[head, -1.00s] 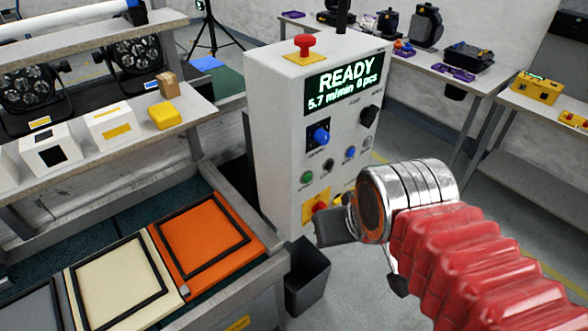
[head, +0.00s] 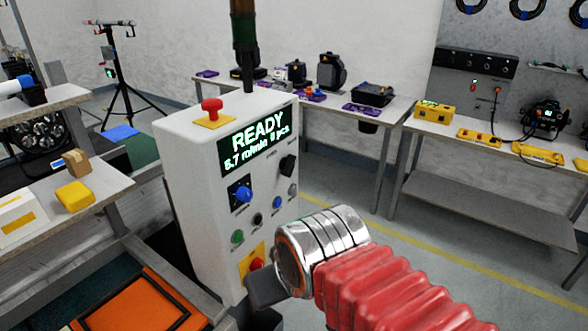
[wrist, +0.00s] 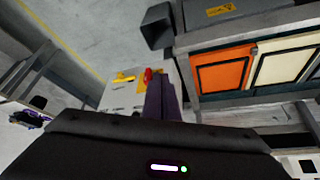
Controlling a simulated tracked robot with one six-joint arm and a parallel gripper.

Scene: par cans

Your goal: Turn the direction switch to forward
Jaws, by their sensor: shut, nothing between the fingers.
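The white control cabinet (head: 190,190) stands left of centre in the head view, its screen (head: 257,138) reading READY. A black rotary knob (head: 287,163) sits at the panel's upper right and a blue knob (head: 241,193) at its left. Their labels are too small to read, so I cannot tell which one is the direction switch. My gripper (head: 266,291) is low in front of the cabinet, below the knobs and apart from them. In the wrist view its fingers (wrist: 160,98) are together and empty, with part of the cabinet (wrist: 120,97) beyond them.
A red mushroom button (head: 212,106) tops the cabinet. Another red button (head: 256,264) on a yellow plate sits low on the panel, near my gripper. A bench with an orange panel (head: 145,305) stands left. A dark bin (wrist: 157,25) shows in the wrist view. Open floor lies right.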

